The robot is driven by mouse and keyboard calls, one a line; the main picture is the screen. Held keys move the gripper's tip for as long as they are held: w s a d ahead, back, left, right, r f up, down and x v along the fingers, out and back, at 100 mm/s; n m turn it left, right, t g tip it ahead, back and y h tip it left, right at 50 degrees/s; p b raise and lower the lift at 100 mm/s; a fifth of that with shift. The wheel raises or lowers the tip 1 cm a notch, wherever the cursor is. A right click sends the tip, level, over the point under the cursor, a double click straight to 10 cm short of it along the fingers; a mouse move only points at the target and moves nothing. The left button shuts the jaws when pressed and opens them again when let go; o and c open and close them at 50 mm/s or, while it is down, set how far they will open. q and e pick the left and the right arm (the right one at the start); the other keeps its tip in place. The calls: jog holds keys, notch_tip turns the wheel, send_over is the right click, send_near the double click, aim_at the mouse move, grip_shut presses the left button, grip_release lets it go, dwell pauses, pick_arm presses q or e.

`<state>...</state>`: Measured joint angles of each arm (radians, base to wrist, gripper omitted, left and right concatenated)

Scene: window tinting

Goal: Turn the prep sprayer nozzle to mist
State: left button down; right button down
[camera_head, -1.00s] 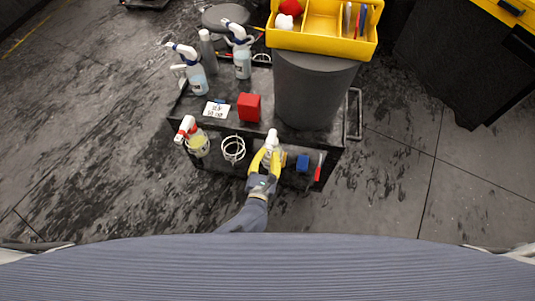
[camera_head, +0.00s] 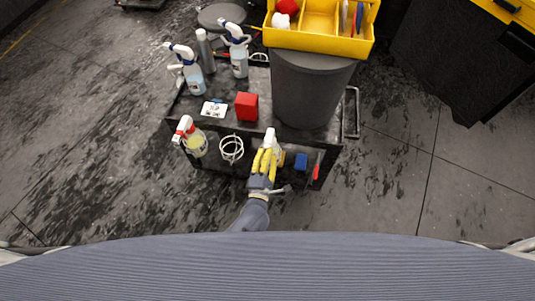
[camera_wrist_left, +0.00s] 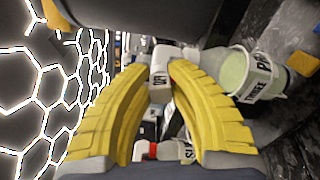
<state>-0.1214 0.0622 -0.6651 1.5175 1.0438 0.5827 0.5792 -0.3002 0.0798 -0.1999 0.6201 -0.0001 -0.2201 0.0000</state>
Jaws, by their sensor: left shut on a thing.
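The prep sprayer has a white head (camera_head: 270,136) and stands on the cart's lower front shelf. In the left wrist view its bottle (camera_wrist_left: 245,72) holds pale green liquid and has a partly readable label. Its white nozzle (camera_wrist_left: 160,82) has dark lettering, which seems to read OFF, and sits between my yellow fingertips. My left gripper (camera_head: 264,158) reaches it from the front and is shut on the nozzle; it fills the left wrist view (camera_wrist_left: 159,76). The fingers hide part of the bottle in the head view. My right gripper is not in view.
A red-headed sprayer (camera_head: 190,137) and a white wire ring (camera_head: 231,148) are left on the shelf; a blue block (camera_head: 301,161) is close right. Above are blue-headed sprayers (camera_head: 187,72), a red box (camera_head: 246,106) and a grey bin (camera_head: 302,95) under a yellow tray (camera_head: 315,42).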

pick_arm(q)
jog(key=shift+f+m, duration=0.15)
jog(key=shift+m, duration=1.75)
jog(key=c, duration=1.2)
grip_release()
jog(key=shift+c, duration=0.2)
jog(key=shift+s, duration=0.1)
jog(key=v, duration=1.1)
jog(key=shift+s, duration=0.4)
